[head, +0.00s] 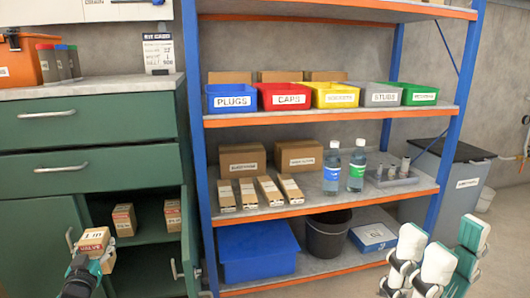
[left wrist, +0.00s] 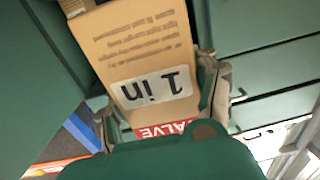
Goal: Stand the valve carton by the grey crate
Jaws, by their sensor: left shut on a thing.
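The valve carton (head: 95,240) is a small tan box with a "1 in" label and a red VALVE band. My left gripper (head: 85,264) is shut on it, in front of the open green cabinet. In the left wrist view the carton (left wrist: 145,55) sits between both fingers, its label upside down. A grey open bin labelled STUBS (head: 380,95) stands on the shelf rack, between yellow and green bins; it is the only grey crate-like bin I see there.
Two similar cartons (head: 124,219) stand in the open cabinet. The middle shelf holds brown boxes (head: 242,160), flat cartons, bottles (head: 332,168) and a grey tray of fittings (head: 391,181). Below are a blue tub (head: 258,252) and dark bucket (head: 328,236). Blue rack posts bound the shelves.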

